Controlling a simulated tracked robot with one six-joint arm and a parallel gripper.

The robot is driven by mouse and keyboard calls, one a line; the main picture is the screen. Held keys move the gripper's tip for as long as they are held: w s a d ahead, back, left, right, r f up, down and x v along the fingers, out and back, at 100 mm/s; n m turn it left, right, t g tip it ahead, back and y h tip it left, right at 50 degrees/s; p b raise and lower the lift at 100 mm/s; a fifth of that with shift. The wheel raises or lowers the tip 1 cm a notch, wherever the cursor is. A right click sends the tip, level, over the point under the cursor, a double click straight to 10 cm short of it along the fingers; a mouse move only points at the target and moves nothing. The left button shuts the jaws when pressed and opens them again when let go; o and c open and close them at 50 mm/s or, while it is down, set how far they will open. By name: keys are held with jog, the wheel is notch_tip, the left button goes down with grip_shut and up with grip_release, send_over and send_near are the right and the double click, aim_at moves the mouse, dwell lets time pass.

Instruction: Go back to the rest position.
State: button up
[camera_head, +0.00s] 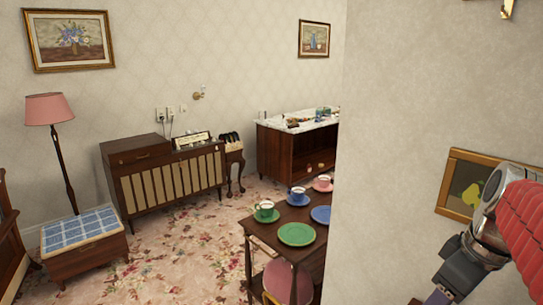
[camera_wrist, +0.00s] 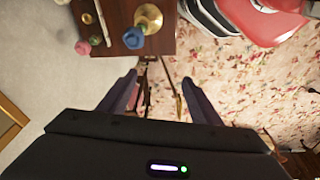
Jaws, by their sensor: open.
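My gripper (camera_wrist: 158,88) shows in the wrist view with its two dark fingers apart and nothing between them. Beyond the fingers are floral carpet and the edge of a brown wooden surface. In the head view my arm comes in at the right edge, and the gripper (camera_head: 438,292) hangs at the lower right in front of the plain wall. Its fingertips are hard to make out there.
A dark table (camera_head: 262,230) holds cups and coloured plates, with a pink-topped seat (camera_head: 287,283) beside it. A wall (camera_head: 400,130) stands close at right. The wrist view shows a brass object (camera_wrist: 148,18) on a wooden surface. Carpet (camera_head: 180,255) is open at left.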

jog(key=s+a+f+m+t, duration=0.1)
jog(key=a+f+m, duration=0.1)
jog(key=a, duration=0.6)
jog(key=s+a+f+m+t, duration=0.1)
jog(key=a+f+m+t, duration=0.1)
jog(key=a, duration=0.7)
notch_tip(320, 180, down, 2)
jog(key=shift+s+f+m+h, duration=0.1)
jog(key=shift+s+m+h, duration=0.15)
jog(key=shift+m+h, duration=0.25)
